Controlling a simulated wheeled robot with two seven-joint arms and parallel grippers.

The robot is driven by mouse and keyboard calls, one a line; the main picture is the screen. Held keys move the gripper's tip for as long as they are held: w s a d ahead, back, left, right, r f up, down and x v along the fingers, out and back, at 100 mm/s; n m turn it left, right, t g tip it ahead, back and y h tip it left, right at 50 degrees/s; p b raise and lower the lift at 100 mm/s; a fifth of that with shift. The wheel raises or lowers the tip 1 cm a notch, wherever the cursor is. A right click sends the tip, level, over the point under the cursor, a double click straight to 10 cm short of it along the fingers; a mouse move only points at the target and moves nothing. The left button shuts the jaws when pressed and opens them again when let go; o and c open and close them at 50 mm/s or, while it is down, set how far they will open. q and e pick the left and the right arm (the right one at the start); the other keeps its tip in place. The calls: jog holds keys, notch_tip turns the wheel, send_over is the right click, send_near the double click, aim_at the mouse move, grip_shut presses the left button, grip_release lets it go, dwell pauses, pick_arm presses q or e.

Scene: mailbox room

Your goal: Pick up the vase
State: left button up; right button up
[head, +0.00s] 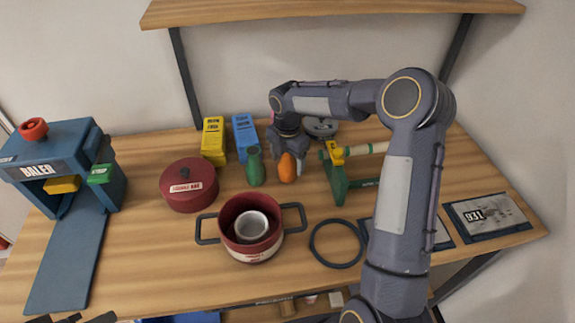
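A green vase-shaped object (255,167) stands upright on the wooden table, near its middle. An orange rounded object (287,168) stands just right of it. My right gripper (288,157) reaches down from behind, with its fingers spread on either side of the orange object's top. The fingers look apart; I cannot tell whether they touch it. The green object is just left of the gripper's left finger. Dark tips at the bottom left edge look like part of my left gripper (72,319), mostly cut off.
A red lidded pot (188,185), a red two-handled pot (237,243) with a metal cup (251,227), and yellow (213,140) and blue (244,138) boxes surround the green object. A green tool (337,180) stands right. A blue baler (60,160) is at left. A shelf (330,10) hangs above.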

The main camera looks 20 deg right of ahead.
jog(key=c, duration=1)
jog(key=shift+c, duration=0.2)
jog(key=shift+r, duration=0.15)
